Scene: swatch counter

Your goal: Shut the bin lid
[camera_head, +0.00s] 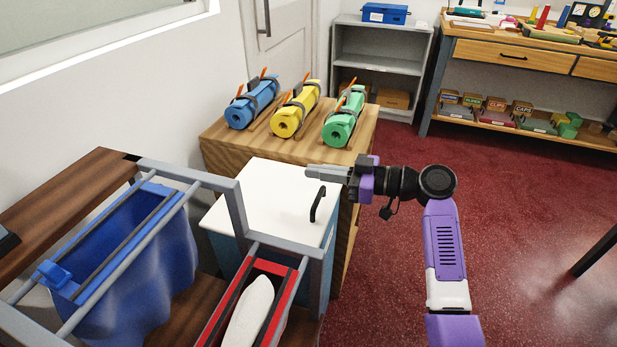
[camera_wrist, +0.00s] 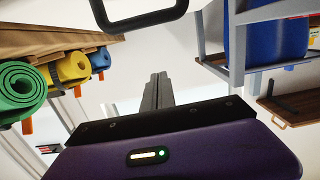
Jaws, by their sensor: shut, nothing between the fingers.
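The bin (camera_head: 228,254) is a blue box standing between the wooden counter and the metal frame. Its white lid (camera_head: 262,195) lies over the top, with a black bar handle (camera_head: 317,204) near its right side. I see no clear gap under the lid, but the frame hides part of its front edge. My gripper (camera_head: 312,171) is shut and empty, pointing left above the lid's far right part, apart from the handle. The handle also shows at the top of the wrist view (camera_wrist: 140,20), beyond my closed fingers (camera_wrist: 158,88).
A grey metal frame (camera_head: 228,195) with a blue sling (camera_head: 160,260) and a red-edged holder (camera_head: 285,295) crowds the front. Red floor (camera_head: 400,270) is open at right.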

